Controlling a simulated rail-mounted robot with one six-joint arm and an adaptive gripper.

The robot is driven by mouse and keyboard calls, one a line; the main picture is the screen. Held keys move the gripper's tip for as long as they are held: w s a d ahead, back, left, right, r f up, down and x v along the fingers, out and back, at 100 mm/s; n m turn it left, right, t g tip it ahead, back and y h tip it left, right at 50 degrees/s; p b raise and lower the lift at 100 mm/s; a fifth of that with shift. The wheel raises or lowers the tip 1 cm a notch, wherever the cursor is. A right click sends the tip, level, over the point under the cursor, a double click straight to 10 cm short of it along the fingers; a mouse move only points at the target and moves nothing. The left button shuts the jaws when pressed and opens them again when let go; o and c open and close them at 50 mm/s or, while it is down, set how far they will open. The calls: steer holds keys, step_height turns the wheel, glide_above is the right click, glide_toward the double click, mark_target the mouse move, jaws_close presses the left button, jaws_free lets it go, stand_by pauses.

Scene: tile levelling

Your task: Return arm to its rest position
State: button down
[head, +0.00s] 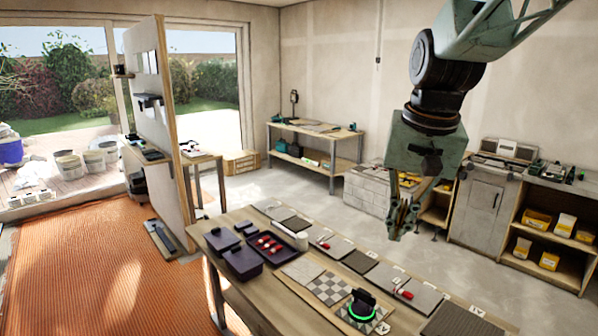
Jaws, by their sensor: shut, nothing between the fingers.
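My gripper (403,218) hangs from my arm at the right of the centre in the head view. It points down above the far side of the wooden table (262,300). Its fingers are close together with nothing visible held. It is apart from the tile samples below it. A black device with a glowing green ring (361,308) stands on the table, in front of and to the left of my gripper.
The table bears a row of tiles, dark boxes (242,262), a tray with red items (268,245) and a checkered tile (328,287). A workbench (315,133) stands behind. Shelving (545,235) is at right. Orange matting (85,265) covers the left floor.

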steer(key=s+f+n+b, duration=0.1)
steer(key=s+b, duration=0.1)
steer(key=s, duration=1.3)
steer(key=s+f+n+t+b, duration=0.1)
steer(key=s+f+n, duration=0.1)
steer(key=s, duration=1.3)
steer(key=shift+d+n+b, duration=0.3)
steer(key=shift+d+b, duration=0.1)
